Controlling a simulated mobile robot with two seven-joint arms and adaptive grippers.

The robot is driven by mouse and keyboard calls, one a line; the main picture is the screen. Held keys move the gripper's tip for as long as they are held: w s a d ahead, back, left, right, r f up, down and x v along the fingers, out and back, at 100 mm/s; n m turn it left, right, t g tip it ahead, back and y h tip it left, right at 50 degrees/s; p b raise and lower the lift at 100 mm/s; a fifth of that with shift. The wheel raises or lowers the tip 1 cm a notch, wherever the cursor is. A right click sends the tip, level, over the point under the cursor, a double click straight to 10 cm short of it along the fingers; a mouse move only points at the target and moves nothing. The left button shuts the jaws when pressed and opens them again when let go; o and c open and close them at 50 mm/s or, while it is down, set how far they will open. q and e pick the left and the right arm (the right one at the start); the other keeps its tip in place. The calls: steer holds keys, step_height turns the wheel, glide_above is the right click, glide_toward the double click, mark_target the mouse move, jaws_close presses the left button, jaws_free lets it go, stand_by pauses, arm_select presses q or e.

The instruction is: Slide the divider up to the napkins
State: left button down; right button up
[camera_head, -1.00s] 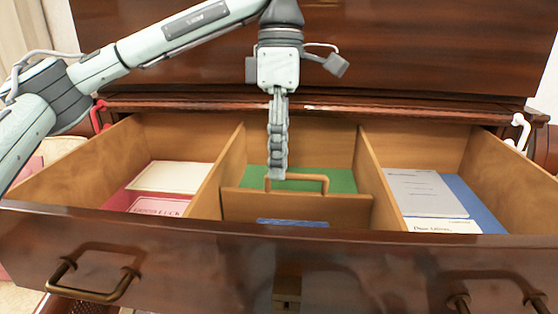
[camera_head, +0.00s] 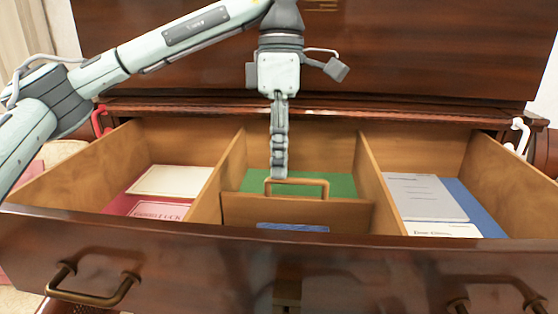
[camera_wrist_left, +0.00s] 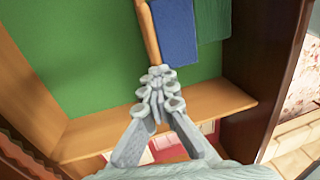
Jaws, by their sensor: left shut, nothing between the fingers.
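The divider (camera_head: 295,212) is a low wooden board with an arched wooden handle (camera_head: 308,182), upright across the middle drawer compartment. Its top edge shows end-on in the left wrist view (camera_wrist_left: 150,32). The blue napkins (camera_head: 292,228) lie in front of it, mostly hidden by the drawer front; the wrist view shows them (camera_wrist_left: 175,32) close beside the divider, and I cannot tell whether they touch. My left gripper (camera_head: 279,175) points down, shut and empty, its fingertips at the left part of the handle. I cannot tell whether they touch it. My right gripper is out of view.
The drawer has a left partition (camera_head: 220,180) and a right partition (camera_head: 378,185). Cards and papers lie in the left compartment and the right one. Bare green floor (camera_head: 342,184) shows behind the divider. The drawer front (camera_head: 200,255) rises before everything.

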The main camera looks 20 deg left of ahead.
arm_select(q)
steer(key=shift+s+f, duration=0.1)
steer(key=shift+f, duration=0.1)
steer(key=shift+s+d+f, duration=0.1)
steer(key=shift+s, duration=0.35)
steer(key=c, duration=1.6)
jaws_free()
steer(key=shift+w, duration=0.1)
steer(key=r, duration=0.4)
steer(key=w+r, duration=0.1)
steer(key=r, duration=0.3)
steer(key=w+r, duration=0.1)
steer(key=r, duration=0.3)
steer(key=shift+w+a, duration=0.1)
steer(key=shift+a, duration=0.2)
